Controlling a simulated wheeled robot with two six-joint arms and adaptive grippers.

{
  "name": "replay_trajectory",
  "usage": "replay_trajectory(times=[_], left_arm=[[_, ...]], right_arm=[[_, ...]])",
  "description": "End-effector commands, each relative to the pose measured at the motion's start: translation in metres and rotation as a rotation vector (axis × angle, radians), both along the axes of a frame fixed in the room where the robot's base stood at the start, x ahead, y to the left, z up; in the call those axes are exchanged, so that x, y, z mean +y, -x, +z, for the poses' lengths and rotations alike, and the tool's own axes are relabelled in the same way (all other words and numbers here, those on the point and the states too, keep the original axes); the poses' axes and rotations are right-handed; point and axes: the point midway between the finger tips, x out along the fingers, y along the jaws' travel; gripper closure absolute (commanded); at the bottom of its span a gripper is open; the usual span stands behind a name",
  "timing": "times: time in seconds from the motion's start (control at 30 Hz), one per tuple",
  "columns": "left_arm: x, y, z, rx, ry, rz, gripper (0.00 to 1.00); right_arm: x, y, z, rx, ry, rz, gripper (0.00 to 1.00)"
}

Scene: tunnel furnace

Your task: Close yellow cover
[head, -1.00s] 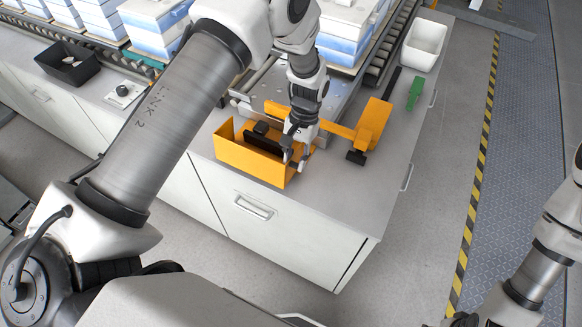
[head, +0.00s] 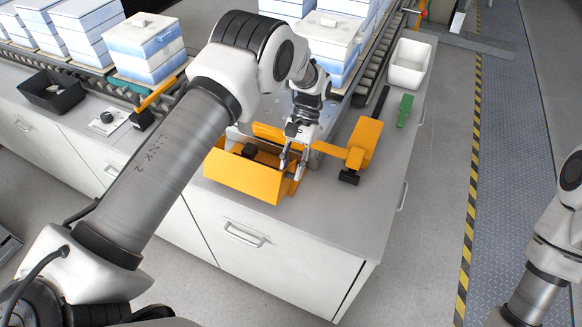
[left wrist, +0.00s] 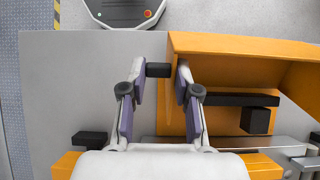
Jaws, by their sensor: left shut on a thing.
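The yellow cover (head: 240,178) is a box-like shape on the bench near its front edge, open at the top in the head view. A black block (head: 249,151) shows inside it, and again in the left wrist view (left wrist: 257,121). The cover's yellow panel (left wrist: 240,45) lies right of the fingers in the left wrist view. My left gripper (head: 291,170) is at the cover's right end, pointing down. In the left wrist view my left gripper (left wrist: 159,75) is shut on a small black piece (left wrist: 158,70) beside the panel; its attachment is unclear. My right gripper is out of view.
A yellow arm-like part (head: 364,143) stands right of the cover. A green piece (head: 404,110) and a white bin (head: 410,63) are farther right. A black tray (head: 52,91) and conveyor with white-blue boxes (head: 150,47) are behind. Bare bench lies front right.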

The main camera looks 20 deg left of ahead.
Motion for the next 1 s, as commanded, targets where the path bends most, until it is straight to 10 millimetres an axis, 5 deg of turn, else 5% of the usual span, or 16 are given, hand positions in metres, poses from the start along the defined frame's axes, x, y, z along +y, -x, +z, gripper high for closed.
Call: replay_trajectory(times=[0.1, 0.47, 1.0], left_arm=[[-0.001, 0.001, -0.001, 0.001, 0.002, 0.001, 0.47], [-0.001, -0.004, 0.004, -0.001, 0.001, 0.0, 0.47], [-0.004, -0.068, 0.092, 0.0, 0.001, -0.001, 0.47]], right_arm=[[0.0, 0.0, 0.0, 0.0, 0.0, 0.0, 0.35], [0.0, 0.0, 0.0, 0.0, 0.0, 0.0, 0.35], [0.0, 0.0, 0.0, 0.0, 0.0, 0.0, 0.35]])
